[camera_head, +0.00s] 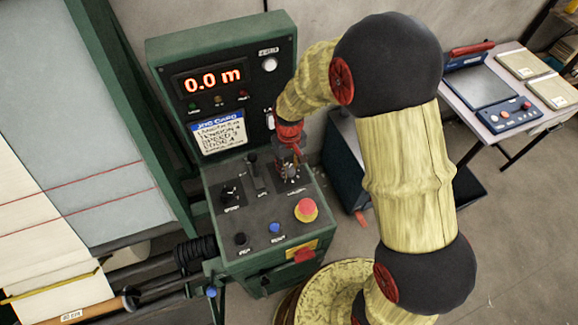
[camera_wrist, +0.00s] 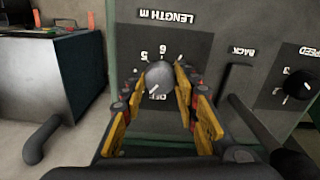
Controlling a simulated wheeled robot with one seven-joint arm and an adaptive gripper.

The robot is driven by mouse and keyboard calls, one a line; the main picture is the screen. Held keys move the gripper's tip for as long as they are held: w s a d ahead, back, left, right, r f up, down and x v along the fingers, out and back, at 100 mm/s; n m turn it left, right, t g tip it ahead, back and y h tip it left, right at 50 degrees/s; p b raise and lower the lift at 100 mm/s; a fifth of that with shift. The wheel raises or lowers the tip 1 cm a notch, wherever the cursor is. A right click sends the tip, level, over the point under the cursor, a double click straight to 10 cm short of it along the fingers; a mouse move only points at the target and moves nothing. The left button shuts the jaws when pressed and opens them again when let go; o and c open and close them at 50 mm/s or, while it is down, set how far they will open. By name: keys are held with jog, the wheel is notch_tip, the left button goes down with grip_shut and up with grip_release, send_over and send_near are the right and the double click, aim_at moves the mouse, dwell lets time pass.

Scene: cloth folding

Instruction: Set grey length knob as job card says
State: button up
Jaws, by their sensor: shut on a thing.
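The grey length knob (camera_wrist: 160,76) is under the upside-down label LENGTH m in the wrist view, with a white mark on it near the lower left. Figures 5 and 6 show at its far side and a word that looks like OFF at its near side; other figures are hidden. My gripper (camera_wrist: 169,78) has its yellow fingers either side of the knob, shut on it. In the head view my gripper (camera_head: 290,155) points down at the panel. The job card (camera_head: 222,132) is a white and blue sheet; its lines are too small to read surely.
The green console (camera_head: 222,48) has a red display reading 0.0 m. A red mushroom button (camera_head: 306,209), a blue button (camera_head: 275,228) and black knobs sit on the panel close by. The speed knob (camera_wrist: 299,83) and back lever (camera_wrist: 240,75) stand right in the wrist view.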

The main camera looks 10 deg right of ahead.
jog(key=m, duration=0.5)
jog(key=shift+m, duration=0.4)
jog(key=m, duration=0.4)
jog(key=shift+p, duration=0.4)
jog(key=m, duration=0.9)
jog(key=shift+m, duration=0.3)
jog(key=o, duration=1.2)
jog(key=shift+c, duration=0.2)
